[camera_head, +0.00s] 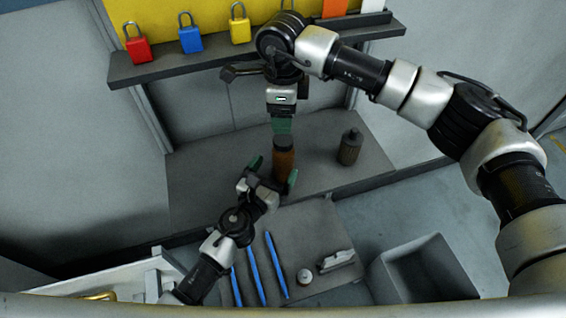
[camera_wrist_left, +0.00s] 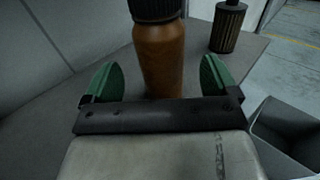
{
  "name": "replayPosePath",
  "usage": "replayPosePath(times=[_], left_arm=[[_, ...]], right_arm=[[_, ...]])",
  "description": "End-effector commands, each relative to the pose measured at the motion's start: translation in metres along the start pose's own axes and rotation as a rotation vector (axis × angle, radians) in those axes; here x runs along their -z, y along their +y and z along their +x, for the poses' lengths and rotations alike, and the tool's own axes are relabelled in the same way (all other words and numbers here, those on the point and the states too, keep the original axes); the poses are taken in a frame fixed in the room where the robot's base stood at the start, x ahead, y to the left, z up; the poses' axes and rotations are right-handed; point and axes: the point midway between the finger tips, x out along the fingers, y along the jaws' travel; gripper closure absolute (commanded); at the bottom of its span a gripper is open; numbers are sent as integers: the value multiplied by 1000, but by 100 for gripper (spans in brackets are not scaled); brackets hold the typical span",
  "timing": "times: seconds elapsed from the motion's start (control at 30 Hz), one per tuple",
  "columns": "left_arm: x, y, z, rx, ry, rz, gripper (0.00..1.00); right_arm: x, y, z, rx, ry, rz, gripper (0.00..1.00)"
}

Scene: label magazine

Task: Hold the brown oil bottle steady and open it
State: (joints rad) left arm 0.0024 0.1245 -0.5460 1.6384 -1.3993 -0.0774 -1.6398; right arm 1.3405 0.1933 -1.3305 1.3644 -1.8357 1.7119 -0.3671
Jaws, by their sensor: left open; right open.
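The brown oil bottle (camera_head: 284,164) stands upright on the grey bench, with a dark cap (camera_head: 284,143) on top. It also shows in the left wrist view (camera_wrist_left: 160,58), between and just beyond the fingertips. My left gripper (camera_head: 273,171) is open, with one green finger on each side of the bottle and visible gaps to it in the wrist view. My right gripper (camera_head: 282,126) is above the cap, pointing down. Its green fingers are seen edge-on, and whether they touch the cap cannot be told.
A shelf above holds red (camera_head: 137,46), blue (camera_head: 190,36) and yellow padlocks. Blue pens (camera_head: 258,270), a small white round item (camera_head: 304,276) and a grey bin (camera_head: 425,272) are in front.

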Motion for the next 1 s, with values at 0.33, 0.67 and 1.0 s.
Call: replayPosePath(times=[0.33, 0.67, 1.0], left_arm=[[0, 0, 42, -1, -1, -2, 12], [0, 0, 45, -1, 1, -3, 12], [0, 0, 45, -1, 0, -3, 59]], right_arm=[[0, 0, 0, -1, -2, 0, 31], [0, 0, 0, -1, -2, 0, 31], [0, 0, 0, -1, -2, 0, 31]])
